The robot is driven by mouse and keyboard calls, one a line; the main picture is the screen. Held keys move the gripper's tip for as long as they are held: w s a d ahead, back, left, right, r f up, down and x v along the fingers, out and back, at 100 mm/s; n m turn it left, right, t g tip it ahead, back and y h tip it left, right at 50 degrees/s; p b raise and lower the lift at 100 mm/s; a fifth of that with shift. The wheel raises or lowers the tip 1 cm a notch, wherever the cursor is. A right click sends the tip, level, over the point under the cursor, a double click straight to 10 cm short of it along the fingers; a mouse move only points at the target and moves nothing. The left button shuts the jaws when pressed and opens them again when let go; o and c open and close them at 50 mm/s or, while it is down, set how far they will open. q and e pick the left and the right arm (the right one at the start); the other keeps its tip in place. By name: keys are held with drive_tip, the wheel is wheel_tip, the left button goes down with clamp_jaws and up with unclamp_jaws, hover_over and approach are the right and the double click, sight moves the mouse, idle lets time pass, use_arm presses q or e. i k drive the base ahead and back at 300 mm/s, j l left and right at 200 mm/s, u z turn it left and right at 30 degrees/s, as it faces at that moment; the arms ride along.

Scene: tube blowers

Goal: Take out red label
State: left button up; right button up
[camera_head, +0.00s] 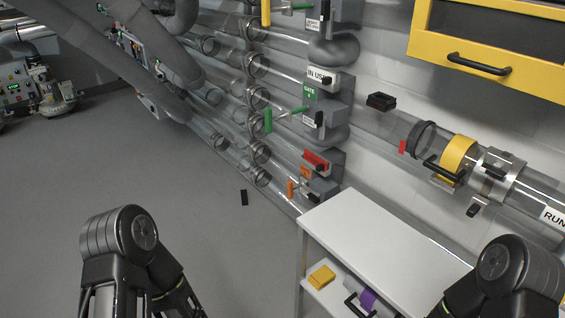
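A red label (316,157) sits at a slot on a grey blower housing in the lower middle of the wall, with a dark piece beside it. A second small red tag (402,147) shows by the clear horizontal tube to the right; I cannot tell which one the task means. Links of my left arm show at the bottom left and of my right arm at the bottom right. Neither gripper shows in the head view, so their fingers and anything in them are hidden.
A white shelf unit (375,245) stands below the tube, with a yellow block (321,276) and a purple item (367,299) on its lower shelf. A yellow cabinet (485,72) hangs above right. A black piece (244,197) lies on the open grey floor.

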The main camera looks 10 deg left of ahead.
sight(320, 164)
drive_tip(key=i+j, duration=0.15)
drive_tip(key=j, duration=0.2)
drive_tip(key=i+j, duration=0.2)
drive_tip(key=j, duration=0.15)
drive_tip(key=i+j, duration=0.15)
drive_tip(key=j, duration=0.2)
drive_tip(key=z, duration=1.4)
